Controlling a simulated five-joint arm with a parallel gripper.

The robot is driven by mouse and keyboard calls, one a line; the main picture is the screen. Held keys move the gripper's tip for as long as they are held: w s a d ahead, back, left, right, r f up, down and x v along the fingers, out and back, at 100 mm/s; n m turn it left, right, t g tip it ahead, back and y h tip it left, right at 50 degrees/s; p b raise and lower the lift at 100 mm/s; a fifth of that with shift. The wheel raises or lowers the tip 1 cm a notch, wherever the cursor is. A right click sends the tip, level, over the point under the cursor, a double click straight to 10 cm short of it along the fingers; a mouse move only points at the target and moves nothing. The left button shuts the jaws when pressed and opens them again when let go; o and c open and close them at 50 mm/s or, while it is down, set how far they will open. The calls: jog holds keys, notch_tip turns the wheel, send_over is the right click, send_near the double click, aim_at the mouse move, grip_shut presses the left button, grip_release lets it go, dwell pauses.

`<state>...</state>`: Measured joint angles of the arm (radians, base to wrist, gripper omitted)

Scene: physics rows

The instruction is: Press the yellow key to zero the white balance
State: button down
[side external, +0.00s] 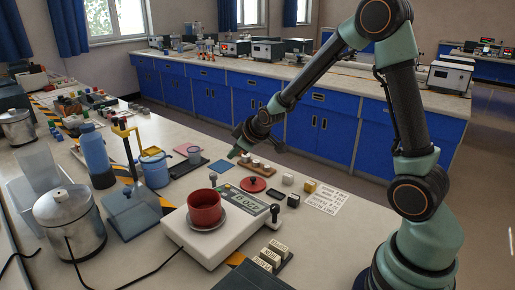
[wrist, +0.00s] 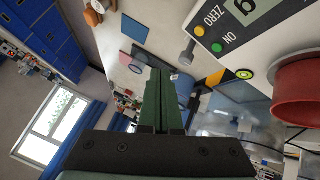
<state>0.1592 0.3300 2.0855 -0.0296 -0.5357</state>
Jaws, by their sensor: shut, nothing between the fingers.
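The white balance (side external: 185,232) stands on the bench in the side view, with a display and a red cup (side external: 204,208) on its pan. The wrist view shows its panel (wrist: 270,50) at the upper right, with an orange-yellow key (wrist: 199,31) beside the word ZERO and a green key (wrist: 216,47) beside ON. My gripper (side external: 233,154) is shut and empty, raised above the bench behind the balance. In the wrist view, my gripper (wrist: 160,72) points left of the keys, apart from them.
A grey knob (wrist: 188,52) stands close to the keys. A blue bottle (side external: 94,155), a steel pot (side external: 70,222) and a blue cup (side external: 154,170) stand left of the balance. A red lid (side external: 253,184) and small blocks (side external: 293,200) lie behind it.

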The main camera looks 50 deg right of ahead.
aim_at(232, 188)
jog(key=shift+a+f, duration=0.25)
jog(key=shift+f, duration=0.95)
jog(key=shift+a+f, duration=0.2)
jog(key=shift+f, duration=0.95)
jog(key=shift+a+f, duration=0.25)
jog(key=shift+f, duration=0.95)
jog(key=shift+f, duration=0.15)
jog(key=shift+a+f, duration=0.1)
jog(key=shift+f, duration=0.15)
jog(key=shift+f, duration=0.35)
jog(key=shift+r, duration=0.75)
jog(key=shift+r, duration=0.1)
jog(key=shift+d+r, duration=0.2)
jog(key=shift+r, duration=0.6)
jog(key=shift+d+r, duration=0.2)
jog(key=shift+r, duration=0.6)
jog(key=shift+d+r, duration=0.2)
jog(key=shift+r, duration=0.6)
